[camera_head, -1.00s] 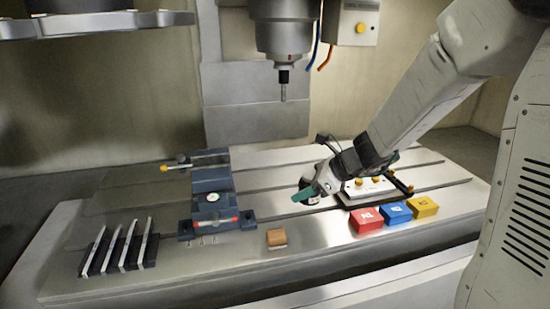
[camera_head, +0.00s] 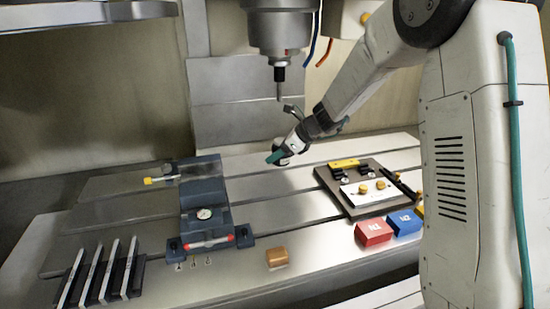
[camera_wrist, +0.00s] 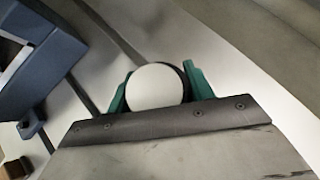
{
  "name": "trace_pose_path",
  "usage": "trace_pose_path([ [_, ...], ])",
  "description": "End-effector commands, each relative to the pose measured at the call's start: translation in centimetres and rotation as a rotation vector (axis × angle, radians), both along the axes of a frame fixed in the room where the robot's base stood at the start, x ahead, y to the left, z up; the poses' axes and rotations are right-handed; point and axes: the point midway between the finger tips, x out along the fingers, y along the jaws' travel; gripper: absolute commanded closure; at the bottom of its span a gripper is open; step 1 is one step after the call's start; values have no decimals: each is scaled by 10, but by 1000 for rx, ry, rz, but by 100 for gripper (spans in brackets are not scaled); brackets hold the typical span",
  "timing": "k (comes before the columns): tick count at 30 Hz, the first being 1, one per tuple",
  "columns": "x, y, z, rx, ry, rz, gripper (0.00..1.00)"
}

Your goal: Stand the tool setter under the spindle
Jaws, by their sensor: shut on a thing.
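The tool setter (camera_wrist: 155,87) shows in the wrist view as a round white top with a dark rim, between the two teal fingers of my gripper (camera_wrist: 156,92). In the head view my gripper (camera_head: 277,156) holds it above the table, and the setter (camera_head: 283,146) is small and partly hidden by the fingers. The spindle (camera_head: 280,30) hangs above, with a thin tool (camera_head: 280,88) pointing down. The held setter is below the tool tip in the picture, with a gap between; the depth offset is hard to tell.
The slotted table (camera_head: 285,205) is bare below my gripper. A blue vise (camera_head: 205,190) with a dial stands left. A dark plate (camera_head: 338,198) with a white block lies right. Red (camera_head: 373,232) and blue (camera_head: 404,222) boxes, a wooden block (camera_head: 277,258) and a slotted rack (camera_head: 100,278) sit in front.

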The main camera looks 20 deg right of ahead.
Motion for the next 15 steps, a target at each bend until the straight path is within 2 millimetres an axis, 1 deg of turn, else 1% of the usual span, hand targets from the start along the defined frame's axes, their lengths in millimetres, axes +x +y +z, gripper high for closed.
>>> trace_pose_path([
  [1, 9, 0, 0, 1, -2, 0, 100],
  [3, 16, -1, 1, 1, -2, -1, 100],
  [10, 30, -2, 1, 1, -2, -2, 100],
  [15, 29, -2, -24, 2, 2, -3, 100],
])
